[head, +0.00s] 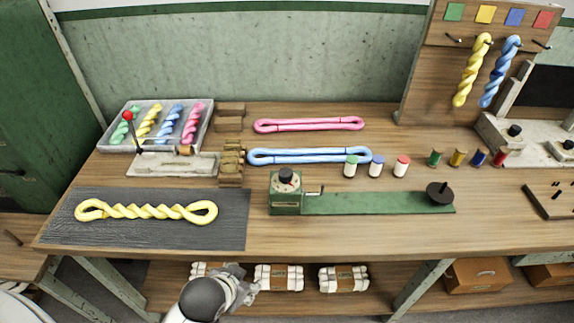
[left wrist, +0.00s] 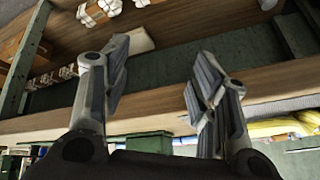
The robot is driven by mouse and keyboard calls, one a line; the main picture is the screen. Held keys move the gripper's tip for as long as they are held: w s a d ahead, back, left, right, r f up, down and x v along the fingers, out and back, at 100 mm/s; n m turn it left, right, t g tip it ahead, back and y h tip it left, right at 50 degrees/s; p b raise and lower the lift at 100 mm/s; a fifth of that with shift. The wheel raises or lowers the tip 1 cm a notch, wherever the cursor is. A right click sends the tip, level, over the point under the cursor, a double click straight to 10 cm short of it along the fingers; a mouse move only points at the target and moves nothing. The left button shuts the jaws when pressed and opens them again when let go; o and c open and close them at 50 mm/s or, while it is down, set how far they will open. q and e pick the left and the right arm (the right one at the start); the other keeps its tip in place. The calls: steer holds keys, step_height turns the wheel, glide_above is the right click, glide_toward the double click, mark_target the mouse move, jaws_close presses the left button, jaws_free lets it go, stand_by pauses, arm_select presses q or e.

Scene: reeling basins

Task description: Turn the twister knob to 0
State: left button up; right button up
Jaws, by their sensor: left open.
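The twister is a green box (head: 286,199) with a black knob (head: 286,176) on top and a small crank at its right side. A long green base (head: 375,203) runs right from it to a black disc (head: 439,192). The knob's setting is too small to read. My left gripper (head: 246,286) is below the table's front edge, down and left of the twister, apart from it. In the left wrist view, its two fingers (left wrist: 162,78) are spread with nothing between them. My right gripper is in neither view.
A yellow twisted skein (head: 146,211) lies on the dark mat (head: 225,232) at left. A tray (head: 208,134) of coloured skeins stands behind. Pink (head: 309,124) and blue (head: 310,157) loops lie behind the twister, with small spools at right. White bundles (head: 279,278) sit on the lower shelf.

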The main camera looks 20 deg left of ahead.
arm_select(q)
steer(key=w+d+r+m+t+h, duration=0.1)
steer(key=w+d+r+m+t, duration=0.25)
steer(key=w+r, duration=0.4)
steer(key=w+d+r+m+t+h, duration=0.2)
steer(key=w+r+m+t, duration=0.25)
steer(key=w+r, duration=0.35)
steer(key=w+d+r+m+t+h, duration=0.1)
steer(key=w+d+r+m+t, duration=0.2)
steer(key=w+r, duration=0.5)
steer(key=s+d+r+m+g+h, duration=0.25)
steer(key=d+r+m+h, duration=0.45)
steer(key=m, duration=0.5)
steer(key=s+d+r+m+g+h, duration=0.1)
steer(key=d+r+m+g+h, duration=0.4)
steer(key=m+h, duration=0.45)
steer(key=m+g+y, duration=0.8)
steer(key=m+y, duration=0.7)
steer(key=y, duration=0.1)
glide_toward(285, 172)
steer(key=p+x, duration=0.3)
steer(key=x, duration=0.6)
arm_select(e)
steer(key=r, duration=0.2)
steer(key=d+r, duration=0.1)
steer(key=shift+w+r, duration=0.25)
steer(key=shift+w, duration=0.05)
